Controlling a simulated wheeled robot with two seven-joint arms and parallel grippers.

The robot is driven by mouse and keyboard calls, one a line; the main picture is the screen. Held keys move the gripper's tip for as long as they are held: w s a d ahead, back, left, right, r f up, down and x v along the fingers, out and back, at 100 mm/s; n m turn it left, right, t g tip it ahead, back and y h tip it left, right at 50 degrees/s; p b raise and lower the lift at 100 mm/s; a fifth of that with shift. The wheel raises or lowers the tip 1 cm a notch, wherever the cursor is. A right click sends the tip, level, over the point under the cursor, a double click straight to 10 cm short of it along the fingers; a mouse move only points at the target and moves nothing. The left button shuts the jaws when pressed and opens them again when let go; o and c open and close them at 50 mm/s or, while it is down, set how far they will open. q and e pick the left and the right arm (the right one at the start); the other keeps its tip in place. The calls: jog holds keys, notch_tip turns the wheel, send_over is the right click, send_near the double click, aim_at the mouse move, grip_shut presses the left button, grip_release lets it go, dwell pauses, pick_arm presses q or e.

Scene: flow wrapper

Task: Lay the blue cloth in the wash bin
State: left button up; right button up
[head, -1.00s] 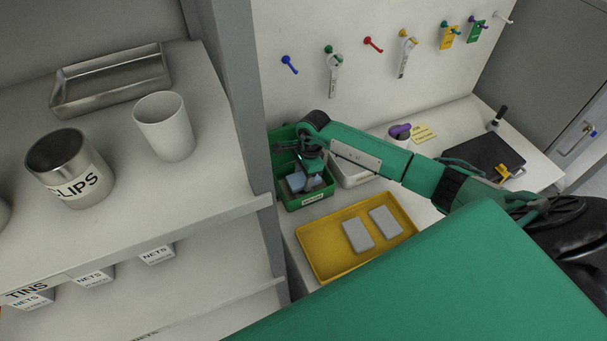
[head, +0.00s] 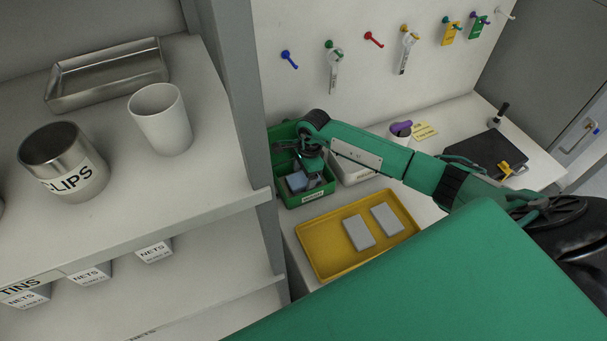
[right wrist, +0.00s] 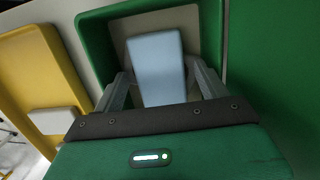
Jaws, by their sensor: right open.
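The blue cloth (head: 297,181), a pale blue folded pad, is inside the green bin (head: 312,198) at the back corner of the bench. The bin has a white label on its front, too small to read. My right gripper (head: 313,178) is down at the bin, over the cloth. In the right wrist view the cloth (right wrist: 157,62) lies between the two spread fingers, and the green bin wall (right wrist: 95,42) surrounds it. The fingers of my right gripper (right wrist: 162,84) are open. A paler surface shows under the cloth. My left gripper is not in view.
A yellow tray (head: 316,258) with two grey blocks (head: 358,232) stands in front of the bin. A white container (head: 352,172) stands right beside it. A grey shelf post (head: 243,110) rises close on the left. Hooks with tags line the wall behind.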

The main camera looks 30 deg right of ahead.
jog(key=shift+r+p, duration=0.6)
jog(key=shift+p, duration=0.05)
jog(key=shift+w+d+r+b, duration=0.1)
jog(key=shift+r+b, duration=0.25)
notch_tip(320, 180, up, 11)
jog(key=d+b, duration=0.1)
jog(key=b, duration=0.3)
jog(key=shift+d, duration=0.25)
jog(key=shift+s, duration=0.2)
